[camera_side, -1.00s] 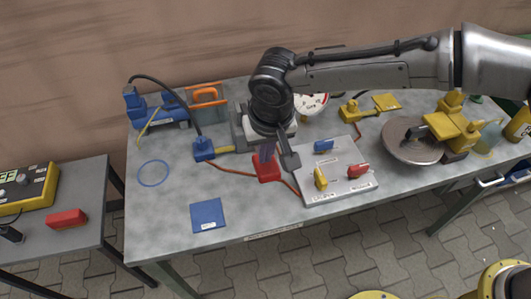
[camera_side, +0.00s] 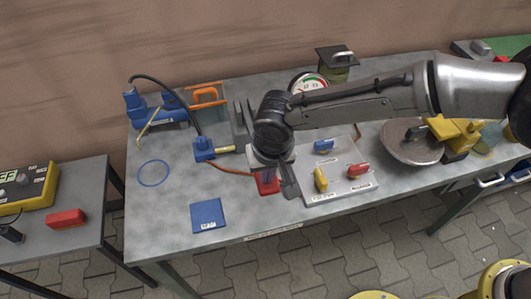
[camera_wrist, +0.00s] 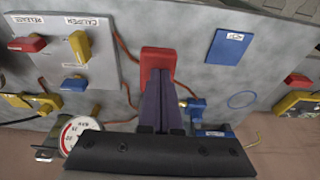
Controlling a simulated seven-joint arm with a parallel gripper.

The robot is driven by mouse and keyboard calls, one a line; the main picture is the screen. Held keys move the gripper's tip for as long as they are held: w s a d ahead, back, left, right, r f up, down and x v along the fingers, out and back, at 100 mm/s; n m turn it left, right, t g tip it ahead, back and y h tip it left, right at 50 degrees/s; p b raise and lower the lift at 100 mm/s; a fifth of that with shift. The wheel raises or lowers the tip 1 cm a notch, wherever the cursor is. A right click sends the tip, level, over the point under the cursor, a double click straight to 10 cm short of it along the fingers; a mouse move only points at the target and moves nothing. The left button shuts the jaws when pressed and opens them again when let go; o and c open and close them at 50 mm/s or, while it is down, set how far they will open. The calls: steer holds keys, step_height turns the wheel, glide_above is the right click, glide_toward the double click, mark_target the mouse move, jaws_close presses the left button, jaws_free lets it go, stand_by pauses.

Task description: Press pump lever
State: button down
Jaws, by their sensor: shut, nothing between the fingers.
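A red block (camera_side: 270,187) sits on the grey workbench, left of the lever panel, with red-brown lines running near it. In the wrist view the red block (camera_wrist: 158,60) is straight ahead of my fingertips. My gripper (camera_side: 265,178) points down at the block with its fingers together and empty. The purple fingers (camera_wrist: 159,80) overlap the block in the wrist view; I cannot tell whether they touch it. No readable label marks a pump lever. A blue device (camera_side: 160,108) with a yellow bar (camera_side: 148,127) and black hose stands at the back left.
The panel (camera_side: 325,190) carries blue, red and yellow levers close to the right of my gripper. A pressure gauge (camera_side: 308,84) stands behind my arm. A blue block (camera_side: 204,149) and blue square (camera_side: 208,215) lie left. The front-left bench is mostly clear.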

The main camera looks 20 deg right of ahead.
mark_target(268, 191)
steer(key=shift+s+x, duration=0.25)
steer(key=shift+x, duration=0.95)
steer(key=shift+s+x, duration=0.3)
steer(key=shift+x, duration=0.85)
steer(key=shift+s+x, duration=0.25)
steer(key=shift+x, duration=0.95)
steer(key=shift+d+f, duration=0.15)
steer(key=shift+f, duration=0.05)
steer(key=shift+r, duration=0.5)
steer(key=v, duration=0.5)
steer(key=shift+s+a, duration=0.2)
steer(key=shift+s, duration=0.2)
steer(key=s+r, duration=0.5)
steer(key=r, duration=0.2)
steer(key=shift+s, duration=0.35)
